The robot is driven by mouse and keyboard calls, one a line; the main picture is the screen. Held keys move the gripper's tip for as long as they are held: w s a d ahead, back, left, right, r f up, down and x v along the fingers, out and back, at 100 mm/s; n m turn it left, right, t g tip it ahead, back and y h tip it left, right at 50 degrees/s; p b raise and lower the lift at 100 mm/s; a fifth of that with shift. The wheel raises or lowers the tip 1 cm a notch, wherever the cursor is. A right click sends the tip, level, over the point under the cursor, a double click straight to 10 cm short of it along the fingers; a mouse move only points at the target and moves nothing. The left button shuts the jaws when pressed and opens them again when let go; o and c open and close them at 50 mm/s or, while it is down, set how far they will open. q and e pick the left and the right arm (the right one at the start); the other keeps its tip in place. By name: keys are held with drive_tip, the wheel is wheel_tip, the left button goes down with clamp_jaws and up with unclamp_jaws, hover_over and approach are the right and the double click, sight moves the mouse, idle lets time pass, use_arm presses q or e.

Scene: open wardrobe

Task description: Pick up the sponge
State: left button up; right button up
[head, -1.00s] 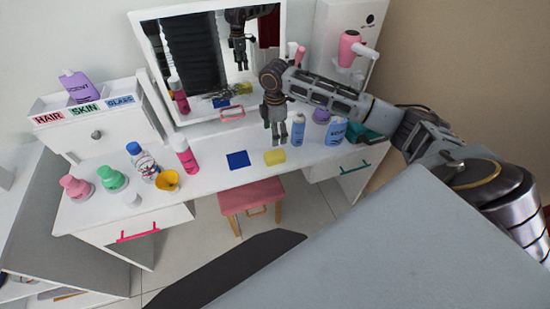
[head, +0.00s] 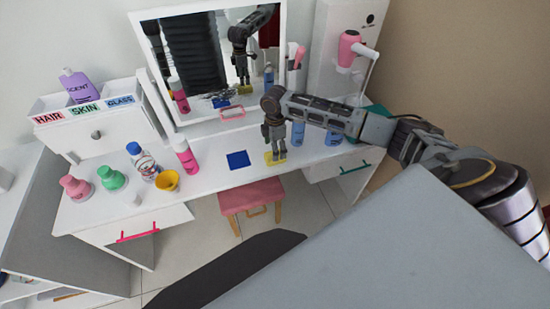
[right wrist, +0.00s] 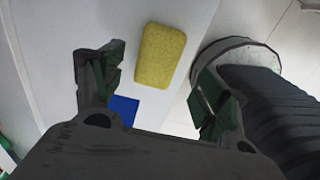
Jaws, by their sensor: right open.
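The yellow sponge (head: 270,160) lies flat on the white vanity table near its front edge, just right of a blue square. In the right wrist view the sponge (right wrist: 160,55) lies beyond and between the two open fingers. My right gripper (head: 275,157) points down directly over the sponge and hides part of it in the head view. In the right wrist view the right gripper (right wrist: 152,85) is open with nothing between its fingers. My left gripper is not in view.
The blue square (head: 238,160) lies left of the sponge. Blue bottles (head: 298,133) stand right of the gripper, and a pink bottle (head: 186,156) stands farther left. A mirror (head: 205,60) rises behind. A pink stool (head: 251,194) stands below the table edge.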

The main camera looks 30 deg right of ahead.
sight(268, 156)
drive_tip(key=shift+w+d+f, duration=0.1)
drive_tip(key=shift+w+f, duration=0.05)
drive_tip(key=shift+f, duration=2.45)
drive_tip(key=shift+c, duration=0.2)
drive_tip(key=c, duration=0.8)
